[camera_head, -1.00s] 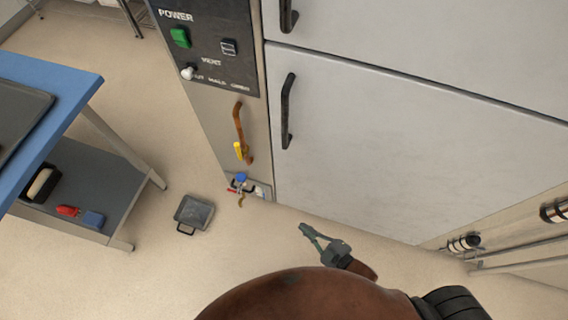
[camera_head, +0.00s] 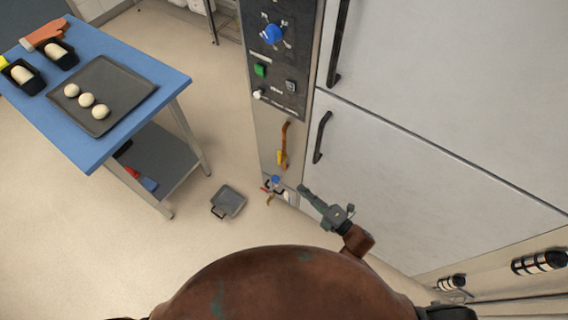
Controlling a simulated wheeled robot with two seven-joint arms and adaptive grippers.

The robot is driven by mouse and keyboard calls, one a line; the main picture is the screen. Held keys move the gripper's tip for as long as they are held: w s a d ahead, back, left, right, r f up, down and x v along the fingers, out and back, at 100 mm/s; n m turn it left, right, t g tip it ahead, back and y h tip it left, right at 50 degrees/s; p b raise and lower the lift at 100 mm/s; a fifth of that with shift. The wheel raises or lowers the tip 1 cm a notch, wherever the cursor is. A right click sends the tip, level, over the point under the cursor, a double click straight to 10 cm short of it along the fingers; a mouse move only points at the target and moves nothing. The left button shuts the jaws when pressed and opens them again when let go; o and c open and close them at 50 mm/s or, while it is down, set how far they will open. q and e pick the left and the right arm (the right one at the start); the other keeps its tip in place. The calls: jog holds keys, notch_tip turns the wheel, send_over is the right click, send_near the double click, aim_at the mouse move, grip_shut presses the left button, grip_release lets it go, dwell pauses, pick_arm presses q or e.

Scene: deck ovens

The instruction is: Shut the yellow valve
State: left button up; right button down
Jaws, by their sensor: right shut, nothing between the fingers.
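The yellow valve (camera_head: 280,156) is a small yellow handle on an orange-brown pipe (camera_head: 285,138), on the oven's front panel below the switches. Below it is a cluster of small fittings with a blue knob (camera_head: 275,180) and a red lever (camera_head: 264,189). My right gripper (camera_head: 303,190) is shut and empty. In the picture it lies below and to the right of the yellow valve, apart from it, near the blue knob. My left gripper is out of view.
The oven doors (camera_head: 420,175) with black handles fill the right. A blue table (camera_head: 160,75) with a dark tray (camera_head: 125,113) of dough balls stands left. A grey pan (camera_head: 229,202) lies on the floor. Floor between table and oven is otherwise clear.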

jog(key=shift+w, duration=0.1)
pick_arm(q)
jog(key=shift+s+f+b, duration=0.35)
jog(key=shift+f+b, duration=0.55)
jog(key=shift+b, duration=0.05)
pick_arm(e)
send_near(280, 157)
jog(key=x, duration=0.6)
jog(key=shift+a, duration=0.65)
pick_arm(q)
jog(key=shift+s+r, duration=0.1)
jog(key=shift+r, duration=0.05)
pick_arm(e)
jog(key=shift+r, duration=0.2)
